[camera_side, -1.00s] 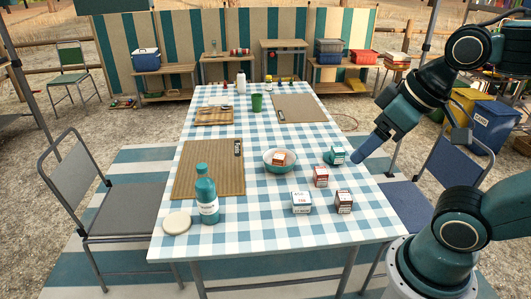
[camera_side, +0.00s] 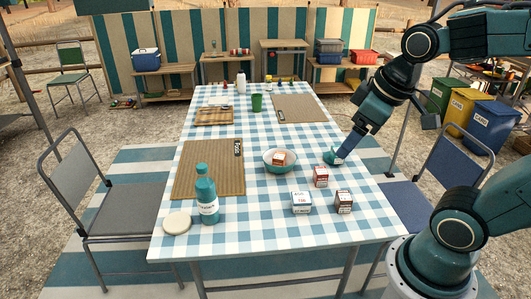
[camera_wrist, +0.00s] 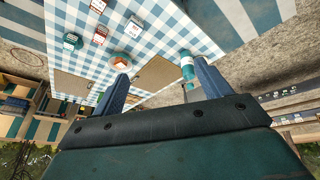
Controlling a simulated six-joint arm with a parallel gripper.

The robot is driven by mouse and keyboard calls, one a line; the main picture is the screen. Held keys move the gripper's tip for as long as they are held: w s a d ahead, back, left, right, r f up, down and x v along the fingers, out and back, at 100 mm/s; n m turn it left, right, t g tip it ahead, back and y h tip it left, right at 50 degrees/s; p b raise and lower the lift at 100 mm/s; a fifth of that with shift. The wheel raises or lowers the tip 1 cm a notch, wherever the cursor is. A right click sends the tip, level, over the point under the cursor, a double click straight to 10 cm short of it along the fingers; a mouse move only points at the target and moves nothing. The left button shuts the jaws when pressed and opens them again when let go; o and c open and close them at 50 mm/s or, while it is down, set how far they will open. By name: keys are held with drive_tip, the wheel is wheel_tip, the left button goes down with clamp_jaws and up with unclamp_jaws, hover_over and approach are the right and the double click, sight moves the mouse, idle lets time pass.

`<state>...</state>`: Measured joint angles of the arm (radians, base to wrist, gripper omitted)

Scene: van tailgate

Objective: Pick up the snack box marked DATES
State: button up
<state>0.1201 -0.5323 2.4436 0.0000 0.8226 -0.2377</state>
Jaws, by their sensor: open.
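Several small snack boxes stand on the checked table (camera_side: 245,210); their print is too small to read, so I cannot tell which says DATES. A red-and-white box (camera_side: 321,177), a blue-and-white box (camera_side: 301,203) and a dark red box (camera_side: 344,201) stand at the near right. A teal item (camera_side: 330,157) is partly hidden behind my gripper (camera_side: 343,155).
A teal bottle (camera_side: 207,194) and a pale round disc (camera_side: 177,222) stand at the near left. A brown mat (camera_side: 207,170) lies at left, with a green cup (camera_side: 257,103) farther back. A blue chair (camera_side: 440,180) is at the right. Bare cloth lies at the table's front.

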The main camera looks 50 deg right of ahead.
drive_tip(key=w+d+f+n+g, duration=0.2)
drive_tip(key=w+d+f, duration=0.3)
drive_tip(key=d, duration=0.1)
drive_tip(key=n+g, duration=0.3)
drive_tip(key=n, duration=0.2)
hover_over(345, 195)
wheel_tip(345, 195, down, 19)
drive_tip(key=shift+y, duration=0.3)
drive_tip(key=shift+f, duration=0.1)
drive_tip(key=shift+f, duration=4.15)
drive_tip(key=shift+a+f, duration=0.1)
drive_tip(key=shift+f, duration=2.5)
